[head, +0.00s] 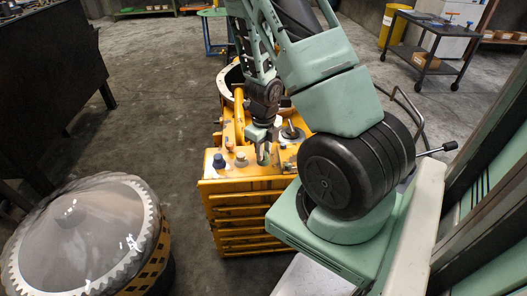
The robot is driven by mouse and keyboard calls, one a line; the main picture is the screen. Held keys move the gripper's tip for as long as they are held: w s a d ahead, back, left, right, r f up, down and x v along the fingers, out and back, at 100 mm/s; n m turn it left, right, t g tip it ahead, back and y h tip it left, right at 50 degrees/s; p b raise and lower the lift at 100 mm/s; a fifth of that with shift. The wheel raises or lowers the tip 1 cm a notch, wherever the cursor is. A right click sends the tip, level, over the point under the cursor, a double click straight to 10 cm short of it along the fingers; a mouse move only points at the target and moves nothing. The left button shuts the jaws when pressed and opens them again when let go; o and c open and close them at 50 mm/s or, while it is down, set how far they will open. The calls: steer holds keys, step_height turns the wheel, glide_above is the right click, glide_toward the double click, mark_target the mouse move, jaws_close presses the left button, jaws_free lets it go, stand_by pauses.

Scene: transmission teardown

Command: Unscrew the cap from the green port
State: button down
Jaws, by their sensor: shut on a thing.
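My gripper (263,146) points down over the top of the yellow transmission housing (248,218). It is shut on the small cap at the green port (262,160), the rightmost of a row of ports along the housing's near top edge. The fingers hide most of this cap, and I cannot tell whether it is seated or lifted. A dark blue cap (218,160) and a pale cap with an orange-brown top (241,158) stand to the left of my gripper, apart from it.
A lever with a dark knob (290,131) stands close right of my gripper. A large grey toothed cone part (82,235) is at the lower left. A dark bench (50,85) stands at left and a cart (432,42) at upper right. The floor between is clear.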

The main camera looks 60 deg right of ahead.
steer(key=n+b, duration=0.1)
steer(key=n, duration=0.1)
steer(key=shift+f+n, duration=0.1)
steer(key=shift+n, duration=0.2)
steer(key=n, duration=0.2)
steer(key=shift+n, duration=0.3)
steer(key=shift+n+b, duration=0.5)
steer(key=shift+n, duration=0.4)
steer(key=c, duration=1.5)
jaws_free()
steer(key=shift+n, duration=0.6)
steer(key=shift+c, duration=0.2)
steer(key=o, duration=0.9)
